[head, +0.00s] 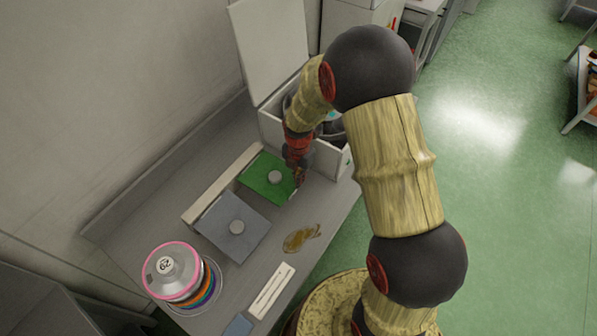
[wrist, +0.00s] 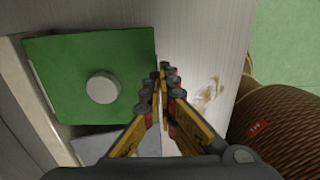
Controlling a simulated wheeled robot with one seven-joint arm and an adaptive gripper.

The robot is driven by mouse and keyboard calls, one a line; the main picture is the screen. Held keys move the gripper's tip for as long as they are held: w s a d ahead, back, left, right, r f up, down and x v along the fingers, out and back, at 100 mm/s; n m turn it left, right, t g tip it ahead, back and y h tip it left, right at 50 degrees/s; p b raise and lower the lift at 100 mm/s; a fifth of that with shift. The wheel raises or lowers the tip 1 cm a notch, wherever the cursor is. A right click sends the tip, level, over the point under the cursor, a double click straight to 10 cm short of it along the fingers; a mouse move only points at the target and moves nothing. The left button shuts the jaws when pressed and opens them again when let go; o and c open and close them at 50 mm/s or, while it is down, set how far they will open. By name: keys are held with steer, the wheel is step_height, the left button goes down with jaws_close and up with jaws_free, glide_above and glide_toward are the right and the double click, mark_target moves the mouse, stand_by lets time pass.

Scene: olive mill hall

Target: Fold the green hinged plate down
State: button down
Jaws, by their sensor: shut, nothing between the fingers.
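The green hinged plate (head: 258,174) with its round pale knob (head: 274,177) is beside a beige bar (head: 222,185) on the grey bench. It looks flat or nearly so, but its exact tilt is hard to tell from above. In the wrist view the green plate (wrist: 75,60) fills the upper left, with its knob (wrist: 102,88) facing the camera. My gripper (head: 299,181) is shut and empty, just past the plate's free edge, opposite the bar. In the wrist view the fingertips (wrist: 163,72) are close to that edge; contact is unclear.
A grey plate with a knob (head: 221,228) is next to the green one. An open white box (head: 328,160) stands behind. A brown stain (head: 301,238), a white strip (head: 271,290) and a stack of colored rings (head: 205,295) are nearer. A wicker object (wrist: 285,125) is at right.

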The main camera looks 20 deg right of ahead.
steer(key=shift+f, duration=0.85)
